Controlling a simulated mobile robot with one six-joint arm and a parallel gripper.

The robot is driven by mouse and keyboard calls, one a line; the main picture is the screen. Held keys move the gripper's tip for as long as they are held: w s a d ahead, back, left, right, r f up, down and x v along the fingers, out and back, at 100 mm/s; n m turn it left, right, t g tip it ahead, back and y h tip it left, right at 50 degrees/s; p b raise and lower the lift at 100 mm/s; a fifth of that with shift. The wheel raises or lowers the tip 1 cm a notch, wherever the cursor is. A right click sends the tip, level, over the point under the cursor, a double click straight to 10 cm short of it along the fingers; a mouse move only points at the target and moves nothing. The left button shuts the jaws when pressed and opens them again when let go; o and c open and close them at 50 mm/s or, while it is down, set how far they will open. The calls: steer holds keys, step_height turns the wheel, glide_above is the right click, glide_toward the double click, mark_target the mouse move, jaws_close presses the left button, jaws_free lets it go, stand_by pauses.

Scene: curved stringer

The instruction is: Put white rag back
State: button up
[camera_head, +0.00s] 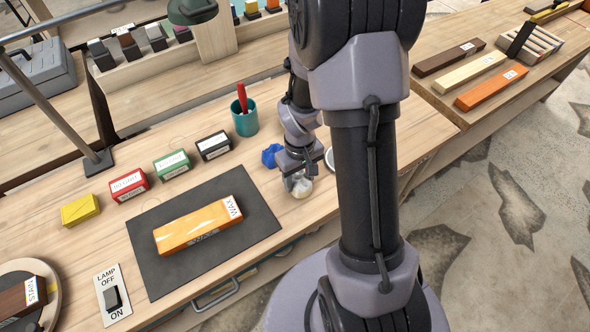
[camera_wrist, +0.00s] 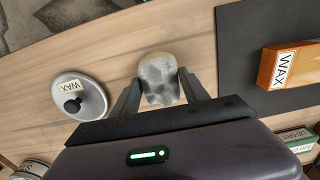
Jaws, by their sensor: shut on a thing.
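The white rag (camera_head: 302,188) is a small crumpled wad by the front edge of the wooden bench, right of the dark mat. My gripper (camera_head: 297,181) points down and is shut on it. In the wrist view the rag (camera_wrist: 160,80) looks greyish white and sits between the two fingers of my gripper (camera_wrist: 161,88). I cannot tell whether the rag touches the bench. A blue rag (camera_head: 271,155) lies just behind and left of my gripper.
A dark mat (camera_head: 156,272) bears an orange wax block (camera_head: 198,228). A teal cup (camera_head: 245,121) with a red-handled tool stands behind. A round lid (camera_wrist: 90,96) labelled WAX is beside the gripper. Small boxes line the left. My arm hides part of the bench.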

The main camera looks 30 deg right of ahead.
steer(key=shift+s+a+f+b, duration=0.15)
steer(key=shift+f, duration=0.35)
steer(key=shift+s+a+f+b, duration=0.1)
steer(key=shift+s+f+b, duration=0.05)
steer(key=shift+f, duration=0.3)
steer(key=shift+w+a+r, duration=0.1)
steer(key=shift+a+r, duration=0.05)
steer(key=shift+r, duration=0.05)
steer(key=shift+d, duration=0.2)
steer(key=shift+s+f, duration=0.2)
steer(key=o, duration=1.3)
steer(key=shift+w, duration=0.1)
steer(key=shift+r, duration=0.15)
